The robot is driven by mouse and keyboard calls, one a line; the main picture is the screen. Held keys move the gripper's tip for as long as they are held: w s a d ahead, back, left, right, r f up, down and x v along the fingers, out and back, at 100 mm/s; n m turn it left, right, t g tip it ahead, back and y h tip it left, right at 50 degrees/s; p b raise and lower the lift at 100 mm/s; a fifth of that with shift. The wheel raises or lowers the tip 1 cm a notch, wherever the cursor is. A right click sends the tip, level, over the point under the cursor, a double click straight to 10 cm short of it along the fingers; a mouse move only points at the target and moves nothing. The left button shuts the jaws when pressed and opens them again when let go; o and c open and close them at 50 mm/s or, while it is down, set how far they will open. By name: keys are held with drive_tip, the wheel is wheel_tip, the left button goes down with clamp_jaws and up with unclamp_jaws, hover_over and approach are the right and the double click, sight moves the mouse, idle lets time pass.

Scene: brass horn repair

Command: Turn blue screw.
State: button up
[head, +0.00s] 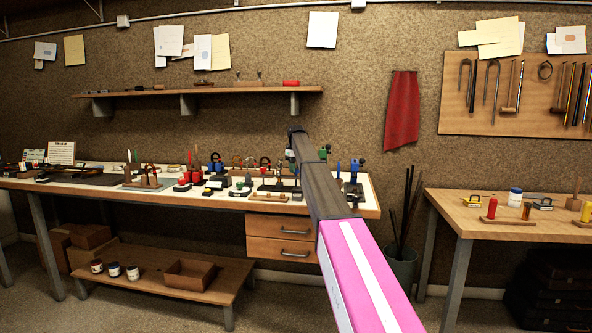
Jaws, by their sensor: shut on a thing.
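My arm reaches in from the lower right and its dark far end lies in front of the workbench (368,205). My gripper's fingers do not show; the arm hides that part of the bench. No blue screw can be made out for certain. Small blue pieces stand on the bench: a thin upright one (337,169) right of my arm, a blue and green fixture (355,170) beside it, and a blue piece (216,163) left of my arm. They are too small to tell more.
Several small tools and red, green and black fixtures crowd the bench top. A wall shelf (215,89) hangs above it. A second table (465,222) stands at the right, with a bin of rods (400,268) between.

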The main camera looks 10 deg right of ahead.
drive_tip(key=shift+m, duration=0.6)
drive_tip(key=o, duration=0.9)
wheel_tip(320, 180, up, 11)
drive_tip(key=shift+f, duration=0.1)
drive_tip(key=shift+s, duration=0.1)
